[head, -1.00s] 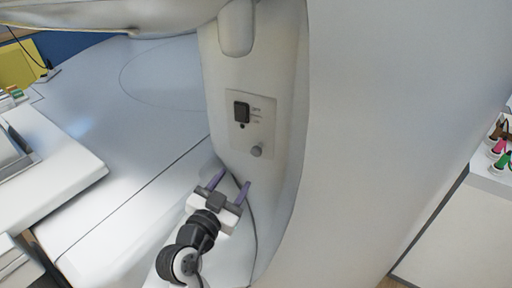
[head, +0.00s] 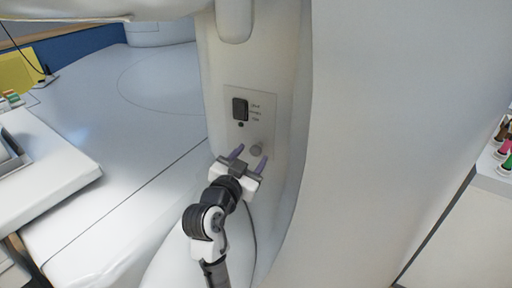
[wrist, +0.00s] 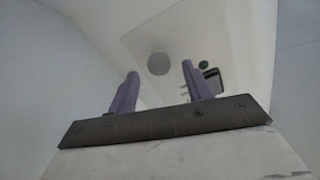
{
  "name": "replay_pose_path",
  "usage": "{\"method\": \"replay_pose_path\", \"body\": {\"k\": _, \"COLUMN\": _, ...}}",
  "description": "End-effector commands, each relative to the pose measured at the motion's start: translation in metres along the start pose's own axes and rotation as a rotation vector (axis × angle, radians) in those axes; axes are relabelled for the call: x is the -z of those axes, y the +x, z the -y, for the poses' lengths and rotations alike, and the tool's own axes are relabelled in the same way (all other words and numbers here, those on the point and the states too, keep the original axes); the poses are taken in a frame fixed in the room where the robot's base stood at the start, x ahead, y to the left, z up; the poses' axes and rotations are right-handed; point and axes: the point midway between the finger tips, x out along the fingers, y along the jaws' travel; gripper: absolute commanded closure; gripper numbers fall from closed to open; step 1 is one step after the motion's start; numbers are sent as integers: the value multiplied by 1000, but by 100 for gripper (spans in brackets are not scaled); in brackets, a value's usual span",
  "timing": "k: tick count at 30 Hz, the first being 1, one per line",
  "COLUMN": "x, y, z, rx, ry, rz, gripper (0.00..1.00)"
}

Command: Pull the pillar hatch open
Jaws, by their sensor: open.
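The pillar hatch (head: 264,128) is a pale, nearly square panel set in the white pillar in the head view. It looks closed, flush with the pillar. A round grey knob (head: 256,149) sits on its lower part, and a black switch (head: 240,108) with small lettering is above left. My gripper (head: 251,156) is open and empty, its two purple fingers pointing up at the knob. In the wrist view the knob (wrist: 159,63) lies beyond the gap between the fingertips (wrist: 160,70). I cannot tell how far apart they are in depth.
The wide white pillar (head: 375,130) fills the right of the hatch. A white counter (head: 494,180) with coloured bottles stands at the far right. A white padded table (head: 50,165) is at the left. A dark cable hangs beside my gripper.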

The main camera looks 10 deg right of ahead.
Motion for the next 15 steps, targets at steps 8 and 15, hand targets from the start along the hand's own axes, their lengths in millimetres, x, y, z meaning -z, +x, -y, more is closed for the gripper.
{"method": "replay_pose_path", "body": {"k": 8, "x": 1, "y": 35, "z": 0, "rx": -1, "ry": 1, "rz": 0, "gripper": 50}}
{"method": "replay_pose_path", "body": {"k": 15, "x": 0, "y": 39, "z": 0, "rx": 0, "ry": 2, "rz": 0, "gripper": 50}}
